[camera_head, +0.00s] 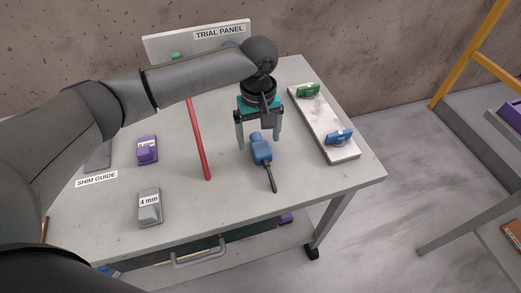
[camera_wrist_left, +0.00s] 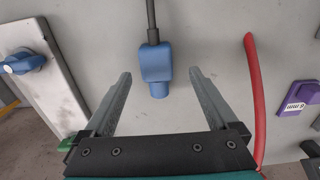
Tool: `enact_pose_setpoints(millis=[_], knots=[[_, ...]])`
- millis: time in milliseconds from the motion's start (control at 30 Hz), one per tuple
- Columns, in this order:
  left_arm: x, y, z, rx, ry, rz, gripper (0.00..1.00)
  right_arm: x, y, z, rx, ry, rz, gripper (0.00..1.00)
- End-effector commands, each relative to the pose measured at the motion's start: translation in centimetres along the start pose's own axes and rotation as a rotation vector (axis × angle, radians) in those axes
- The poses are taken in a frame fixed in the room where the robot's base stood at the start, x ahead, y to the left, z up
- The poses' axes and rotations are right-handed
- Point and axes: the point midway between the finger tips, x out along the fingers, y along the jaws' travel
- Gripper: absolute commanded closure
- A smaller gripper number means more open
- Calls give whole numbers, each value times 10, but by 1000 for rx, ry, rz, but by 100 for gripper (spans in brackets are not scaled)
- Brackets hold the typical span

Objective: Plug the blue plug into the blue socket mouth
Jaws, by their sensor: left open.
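The blue plug (camera_head: 261,150) lies on the grey table with its dark cable trailing toward the front edge. My left gripper (camera_head: 259,138) is open above it, its two fingers on either side of the plug's blunt end. In the left wrist view the plug (camera_wrist_left: 156,63) shows between and beyond the open fingers (camera_wrist_left: 160,76), not gripped. The blue socket (camera_head: 339,138) sits on the near end of a pale stone slab (camera_head: 322,122) to the right. It also shows in the left wrist view (camera_wrist_left: 22,64); its mouth is hard to make out. My right gripper is not in view.
A green socket (camera_head: 307,90) sits on the slab's far end. A red rod (camera_head: 199,140) lies left of the plug. Purple (camera_head: 147,149) and grey (camera_head: 149,207) blocks stand further left. The trial panel (camera_head: 165,47) stands at the back, partly hidden by my arm.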

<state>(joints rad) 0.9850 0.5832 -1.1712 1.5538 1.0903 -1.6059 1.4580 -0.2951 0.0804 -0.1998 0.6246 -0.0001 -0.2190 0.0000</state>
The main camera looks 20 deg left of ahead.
Motion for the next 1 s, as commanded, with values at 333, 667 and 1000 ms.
enact_pose_setpoints(millis=[333,667,1000], knots=[[44,4,-1,2,1,-2,7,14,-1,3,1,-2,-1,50],[44,4,-1,2,1,-1,19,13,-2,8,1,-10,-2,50],[44,4,-1,1,1,-1,57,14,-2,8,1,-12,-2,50]])
